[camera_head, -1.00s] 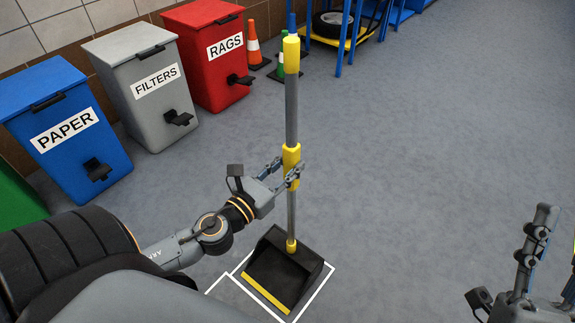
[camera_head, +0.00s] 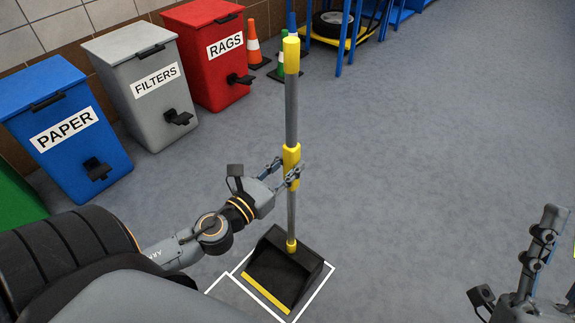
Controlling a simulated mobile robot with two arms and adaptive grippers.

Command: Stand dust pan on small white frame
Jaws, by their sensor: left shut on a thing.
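The dust pan (camera_head: 283,268) is a black scoop with a yellow front lip and a tall grey handle with yellow sections. It is upright, at the lower middle of the head view, inside or over the small white frame (camera_head: 318,293) marked on the floor. I cannot tell whether its base touches the floor. My left gripper (camera_head: 290,178) is shut on the handle, at the lower end of its middle yellow grip.
Blue PAPER (camera_head: 65,130), grey FILTERS (camera_head: 150,90) and red RAGS (camera_head: 212,55) bins line the wall at left. Traffic cones (camera_head: 254,45) and a blue rack with a tyre (camera_head: 333,22) stand at the back. The floor to the right is clear.

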